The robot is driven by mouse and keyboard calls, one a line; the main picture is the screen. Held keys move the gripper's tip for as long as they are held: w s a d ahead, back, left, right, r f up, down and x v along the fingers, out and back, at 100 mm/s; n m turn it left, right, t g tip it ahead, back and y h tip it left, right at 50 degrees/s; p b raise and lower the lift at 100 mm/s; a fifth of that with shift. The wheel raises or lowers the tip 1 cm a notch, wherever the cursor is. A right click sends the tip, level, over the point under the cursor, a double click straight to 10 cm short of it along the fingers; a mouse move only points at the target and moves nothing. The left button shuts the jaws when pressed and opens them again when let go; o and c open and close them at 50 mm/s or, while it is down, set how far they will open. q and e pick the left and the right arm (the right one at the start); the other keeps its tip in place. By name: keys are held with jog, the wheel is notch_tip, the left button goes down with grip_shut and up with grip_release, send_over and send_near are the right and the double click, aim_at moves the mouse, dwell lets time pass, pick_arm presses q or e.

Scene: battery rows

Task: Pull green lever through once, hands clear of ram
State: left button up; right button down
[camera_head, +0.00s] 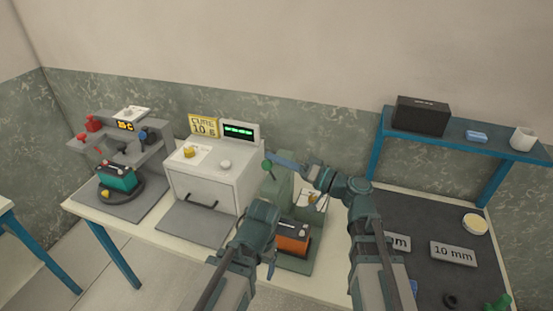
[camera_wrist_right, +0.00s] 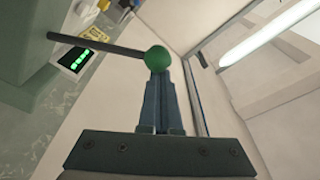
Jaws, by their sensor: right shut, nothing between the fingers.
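The lever's green ball knob (camera_head: 267,163) stands at the upper left of the green press (camera_head: 277,190). In the right wrist view the green knob (camera_wrist_right: 157,58) sits on a dark rod running left. My right gripper (camera_head: 276,158) is shut and empty, its fingertips at the knob; whether they touch it I cannot tell. An orange and black battery (camera_head: 291,241) stands on the press base, under the ram area, which my right arm partly hides. My left gripper (camera_head: 271,266) hangs low at the left of the battery; its fingers are too small to read.
A white curing box (camera_head: 212,178) with a lit display stands left of the press. Further left a stand holds a teal battery (camera_head: 117,177). At right are a dark mat (camera_head: 430,218) with 10 mm plates and a blue shelf (camera_head: 460,142).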

dwell(0.5)
jog(key=s+d+r+p, duration=0.1)
jog(key=d, duration=0.8)
jog(key=shift+s+d+r, duration=0.15)
jog(key=shift+s+r, duration=0.05)
dwell(0.3)
